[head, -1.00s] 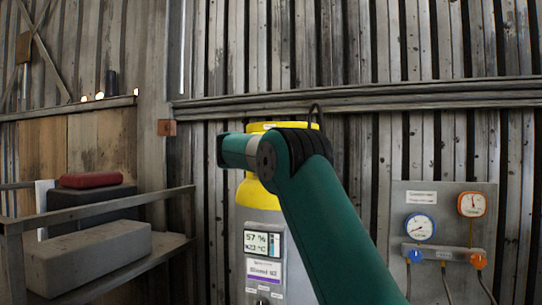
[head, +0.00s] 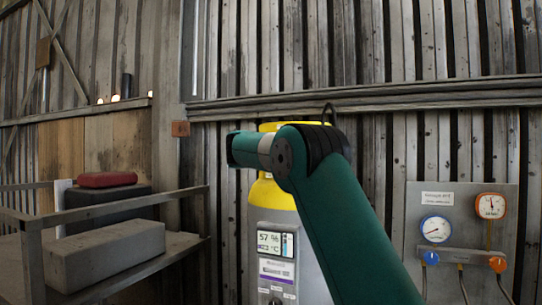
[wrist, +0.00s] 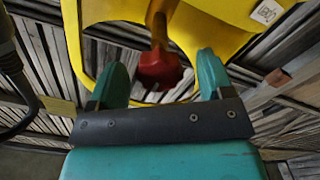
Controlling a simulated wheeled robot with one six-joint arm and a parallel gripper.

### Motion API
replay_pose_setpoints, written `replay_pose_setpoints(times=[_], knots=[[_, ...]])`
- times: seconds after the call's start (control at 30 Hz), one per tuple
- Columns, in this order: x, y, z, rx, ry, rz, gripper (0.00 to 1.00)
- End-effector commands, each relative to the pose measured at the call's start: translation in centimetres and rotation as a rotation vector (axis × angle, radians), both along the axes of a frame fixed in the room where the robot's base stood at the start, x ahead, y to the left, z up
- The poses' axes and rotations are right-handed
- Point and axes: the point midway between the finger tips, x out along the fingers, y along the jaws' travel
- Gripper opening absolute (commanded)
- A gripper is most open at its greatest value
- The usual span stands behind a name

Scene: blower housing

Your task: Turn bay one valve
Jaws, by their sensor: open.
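My gripper (wrist: 162,72) is open, with one green finger on each side of the knob's lower part in the picture. I cannot tell whether the fingers touch it or how far ahead the knob is. In the head view, the yellow-topped grey cylinder (head: 270,195) stands behind my green arm. The knob and my gripper's fingers are hidden there.
The cylinder carries a display (head: 276,244) reading 57 %. A wall panel (head: 470,205) at right has two gauges, a blue knob (head: 431,258) and an orange knob (head: 497,264).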

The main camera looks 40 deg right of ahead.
Motion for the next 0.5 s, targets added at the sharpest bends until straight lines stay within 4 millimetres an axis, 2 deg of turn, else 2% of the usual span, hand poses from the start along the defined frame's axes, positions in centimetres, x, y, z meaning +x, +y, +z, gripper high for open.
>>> replay_pose_setpoints(times=[0.3,0.5], knots=[[-3.0,7.5,-0.4,0.0,-0.001,0.006,0.74],[-4.7,11.6,-0.3,0.0,-0.001,0.004,0.74]])
